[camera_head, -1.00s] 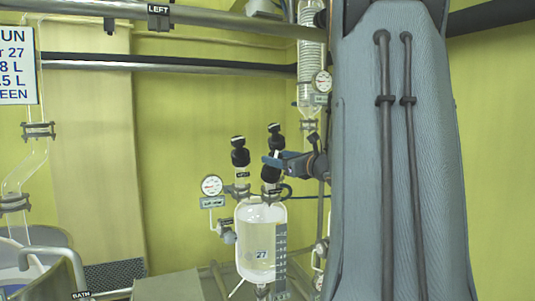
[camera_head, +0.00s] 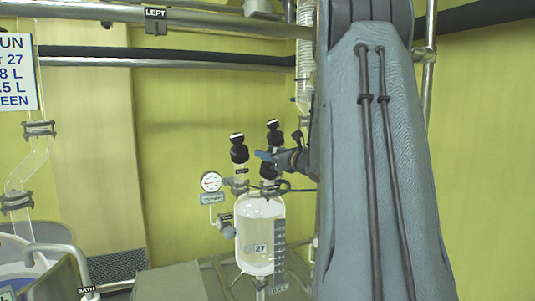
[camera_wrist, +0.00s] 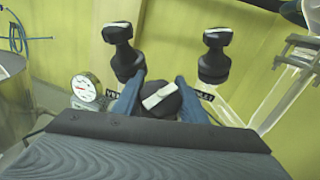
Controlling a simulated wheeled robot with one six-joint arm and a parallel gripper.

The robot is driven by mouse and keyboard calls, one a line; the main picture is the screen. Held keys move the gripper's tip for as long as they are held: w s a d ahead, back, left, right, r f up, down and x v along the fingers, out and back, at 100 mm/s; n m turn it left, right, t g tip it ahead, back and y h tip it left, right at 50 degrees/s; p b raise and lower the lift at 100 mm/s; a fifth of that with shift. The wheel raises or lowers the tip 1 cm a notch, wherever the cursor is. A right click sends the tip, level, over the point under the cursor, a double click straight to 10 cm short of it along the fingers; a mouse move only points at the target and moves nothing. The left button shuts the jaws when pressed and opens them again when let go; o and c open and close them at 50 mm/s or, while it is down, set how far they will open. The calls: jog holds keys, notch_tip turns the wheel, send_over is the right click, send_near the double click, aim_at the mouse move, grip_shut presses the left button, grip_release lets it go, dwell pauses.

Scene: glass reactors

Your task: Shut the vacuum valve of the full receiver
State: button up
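The receiver (camera_head: 262,238) is a clear glass vessel marked 27, holding pale liquid to a high level. Its top carries several black valve knobs with white bars. In the wrist view, one knob (camera_wrist: 160,98) sits between the two blue fingers of my gripper (camera_wrist: 158,90), its white bar slanted. Whether the fingers press on it or leave small gaps I cannot tell. Two taller knobs stand behind, left (camera_wrist: 123,50) and right (camera_wrist: 215,55), with bars nearly level. Labels beside the fingers are partly hidden. In the head view, my gripper (camera_head: 268,158) reaches in from the right and hides the near knob.
A round pressure gauge (camera_head: 211,182) stands left of the receiver. Its dial also shows in the wrist view (camera_wrist: 83,88). Metal rails (camera_head: 180,62) cross the back. A bath vessel (camera_head: 30,255) stands at the lower left. Glass tubing (camera_wrist: 290,75) is close on the right.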

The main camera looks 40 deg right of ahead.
jog(key=shift+w+d+m+h+b, duration=0.15)
jog(key=shift+m+h+b, duration=0.75)
jog(key=shift+b, duration=1.5)
jog(key=shift+c, duration=0.2)
jog(key=m+h+b, duration=0.1)
jog(key=b, duration=0.2)
jog(key=m+h+b, duration=0.1)
jog(key=b, duration=0.3)
jog(key=shift+d+m+g+h, duration=0.25)
jog(key=shift+m+g+h, duration=0.05)
jog(key=shift+m+h, duration=0.1)
jog(key=m+h+b, duration=0.1)
jog(key=b, duration=0.3)
jog(key=shift+d, duration=0.15)
jog(key=m+h+b, duration=0.1)
jog(key=b, duration=0.2)
jog(key=m+g+h+b, duration=0.1)
jog(key=b, duration=0.2)
jog(key=shift+s+d, duration=0.15)
jog(key=shift+s, duration=0.05)
jog(key=m+h+b, duration=0.1)
jog(key=b, duration=0.3)
jog(key=m+g+h+b, duration=0.1)
jog(key=b, duration=0.2)
jog(key=m+g+b, duration=0.1)
jog(key=b, duration=0.3)
jog(key=shift+s+d+f+h+b, duration=0.15)
jog(key=shift+d+h+b, duration=0.1)
jog(key=shift+h+b, duration=0.15)
